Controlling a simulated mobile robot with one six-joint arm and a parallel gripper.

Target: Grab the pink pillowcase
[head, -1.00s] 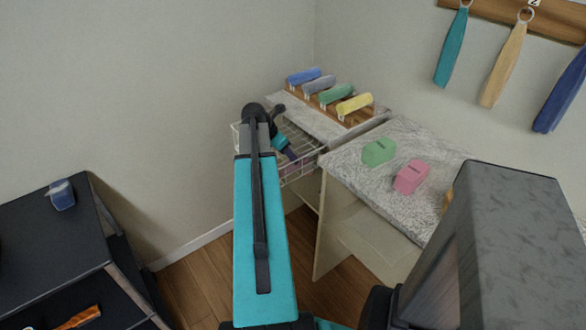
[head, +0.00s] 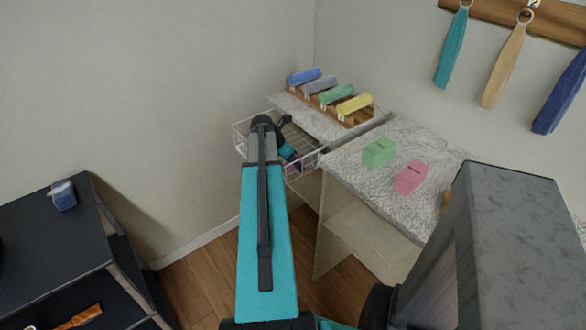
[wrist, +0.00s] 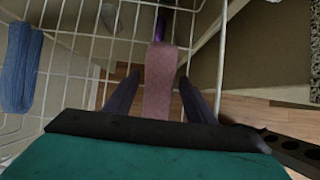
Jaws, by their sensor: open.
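The pink pillowcase (wrist: 160,82) shows in the wrist view as a narrow folded strip, lying in the wire basket (wrist: 82,72). My gripper (wrist: 159,76) is open, with one dark finger on each side of the pink strip. Small gaps show between the strip and the fingers. The near end of the strip is hidden by my gripper's body. In the head view my gripper (head: 291,156) is down in the basket (head: 243,140), and my arm hides much of the basket.
A blue cloth (wrist: 22,68) hangs at the basket's left side, and a purple item (wrist: 160,26) lies beyond the pink strip. A marble counter (head: 350,172) with green (head: 379,152) and pink (head: 411,177) blocks stands right of the basket. Rolled towels (head: 337,94) lie behind.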

